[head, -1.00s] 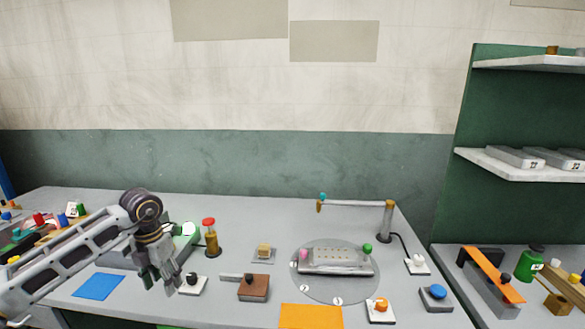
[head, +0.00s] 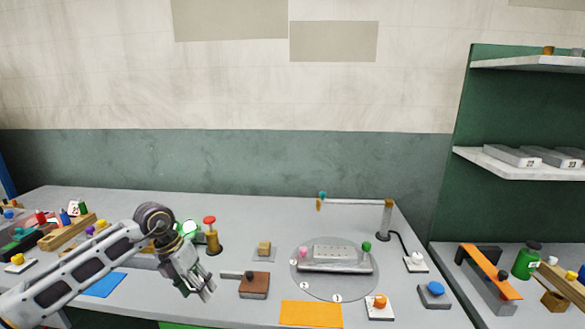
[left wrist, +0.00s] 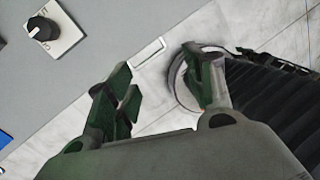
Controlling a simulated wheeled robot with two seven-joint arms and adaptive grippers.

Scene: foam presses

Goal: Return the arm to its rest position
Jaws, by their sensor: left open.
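My left gripper (head: 204,291) hangs over the front part of the grey workbench, fingers pointing down and to the right. It is open and holds nothing. In the left wrist view my gripper's two dark green fingers (left wrist: 163,88) stand apart, with pale floor tiles and the bench's edge behind them. My left arm comes in from the lower left of the head view. My right arm and gripper are not in view.
The arm partly covers a blue mat (head: 105,286). Close by are a red-topped brass post (head: 211,236), a brown block (head: 254,286) with a lever and an orange mat (head: 311,314). A black knob on a white plate (left wrist: 50,35) shows in the wrist view.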

